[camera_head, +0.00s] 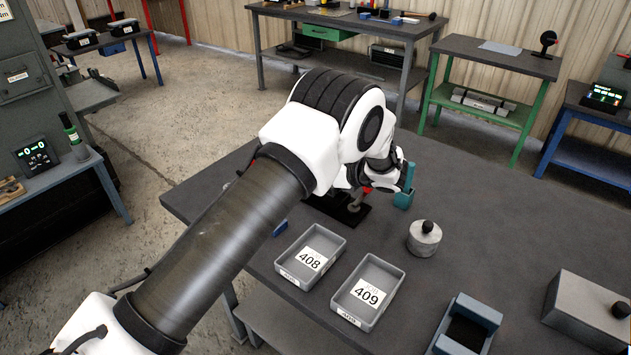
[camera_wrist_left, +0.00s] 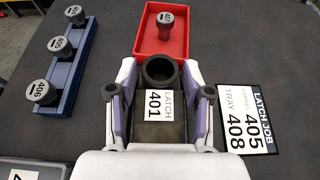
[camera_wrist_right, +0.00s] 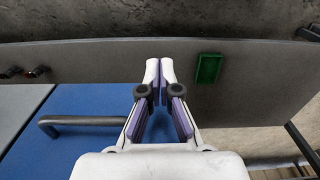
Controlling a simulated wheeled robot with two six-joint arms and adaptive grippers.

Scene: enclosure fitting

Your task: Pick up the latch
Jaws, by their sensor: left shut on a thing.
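The latch (camera_wrist_left: 152,132) is a dark block with a white label reading "LATCH 401" and a round dark ring at its far end. It sits between the fingers of my left gripper (camera_wrist_left: 160,92), which is shut on it. In the head view my left arm hides most of that gripper. Whether the latch still touches the table cannot be told.
In the left wrist view, a red tray (camera_wrist_left: 143,50) holds a knobbed piece (camera_wrist_left: 166,24). A blue rack (camera_wrist_left: 83,62) with several knobbed pieces stands left; a "LATCH JOB 405 TRAY 408" card (camera_wrist_left: 252,145) lies right. Grey trays 408 (camera_head: 288,279) and 409 (camera_head: 343,312) stand nearer.

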